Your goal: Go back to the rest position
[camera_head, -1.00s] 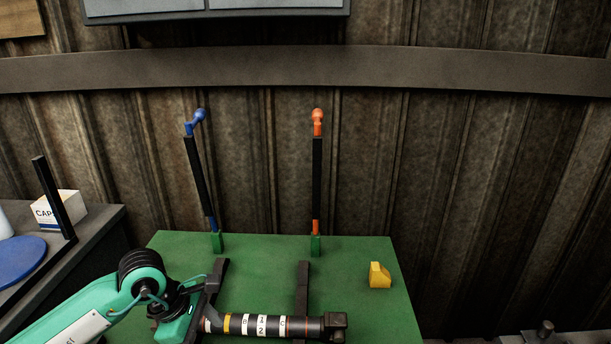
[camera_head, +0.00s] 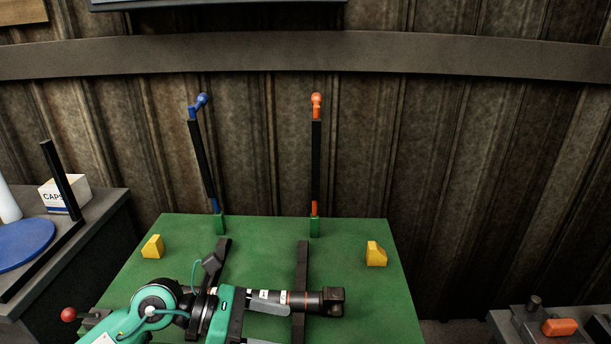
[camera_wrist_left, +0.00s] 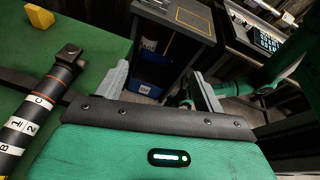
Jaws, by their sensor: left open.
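The black driveshaft (camera_head: 308,299) with white labels and coloured bands lies across two dark supports on the green table. Its right end and labels are visible, and my left arm covers its left part. My left gripper (camera_head: 276,322) is in front of the shaft, fingers pointing right. In the left wrist view the gripper (camera_wrist_left: 161,74) is open with nothing between its fingers, and the shaft (camera_wrist_left: 38,116) lies to its left, apart from the fingers. My right gripper is not in view.
The green table (camera_head: 365,310) carries a yellow block on the left (camera_head: 152,246) and one on the right (camera_head: 376,254). A blue-tipped rod (camera_head: 202,160) and an orange-tipped rod (camera_head: 316,160) stand at its back. A side bench (camera_head: 98,225) is left.

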